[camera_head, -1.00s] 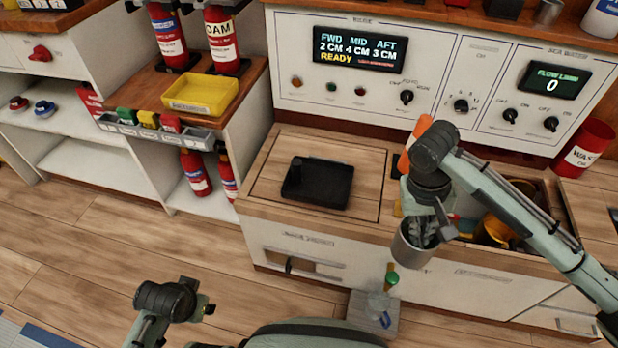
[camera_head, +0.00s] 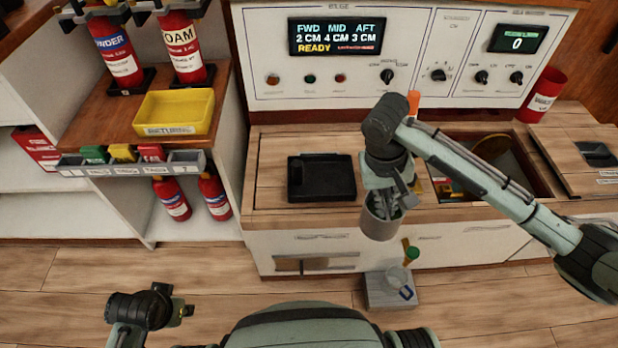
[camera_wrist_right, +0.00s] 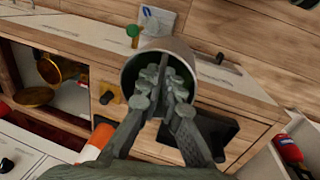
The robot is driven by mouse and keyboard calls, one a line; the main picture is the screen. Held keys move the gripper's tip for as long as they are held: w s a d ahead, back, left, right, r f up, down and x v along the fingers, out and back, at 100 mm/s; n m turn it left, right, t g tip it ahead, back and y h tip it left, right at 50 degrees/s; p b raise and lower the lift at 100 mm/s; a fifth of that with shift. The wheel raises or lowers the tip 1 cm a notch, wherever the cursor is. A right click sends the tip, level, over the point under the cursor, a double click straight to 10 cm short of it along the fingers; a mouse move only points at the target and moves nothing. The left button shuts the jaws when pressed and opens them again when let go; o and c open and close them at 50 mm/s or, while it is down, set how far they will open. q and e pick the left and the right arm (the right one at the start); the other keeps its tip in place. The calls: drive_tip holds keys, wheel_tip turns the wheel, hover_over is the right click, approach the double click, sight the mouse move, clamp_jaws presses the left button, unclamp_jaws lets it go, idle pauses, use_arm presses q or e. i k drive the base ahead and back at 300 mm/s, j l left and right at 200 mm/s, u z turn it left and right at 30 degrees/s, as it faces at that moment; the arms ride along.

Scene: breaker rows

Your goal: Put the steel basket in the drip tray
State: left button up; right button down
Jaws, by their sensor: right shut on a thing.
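The steel basket (camera_head: 379,222) is a grey round cup, held at my right gripper (camera_head: 390,200) in the head view. It hangs in front of the counter, to the right of the drip tray and lower in the picture. In the right wrist view the right gripper's fingers (camera_wrist_right: 160,85) reach into the mouth of the basket (camera_wrist_right: 134,68); their exact contact is hidden. The drip tray (camera_head: 322,180) is a black, shallow, empty-looking tray on the wooden counter; it shows partly behind the fingers in the wrist view (camera_wrist_right: 215,128). My left gripper (camera_head: 180,308) is low at left, apart from everything.
An open counter bin (camera_head: 500,165) with yellow things lies right of the tray. An orange object (camera_head: 413,102) stands behind my right wrist. A grey block (camera_head: 390,290) with small items is below the counter front. A yellow bin (camera_head: 174,111) and extinguishers are at left.

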sight(321, 180)
drive_tip(key=j+z, duration=0.25)
drive_tip(key=j, duration=0.7)
drive_tip(key=i+j+z, duration=0.1)
drive_tip(key=i+j, duration=0.3)
drive_tip(key=i, duration=0.15)
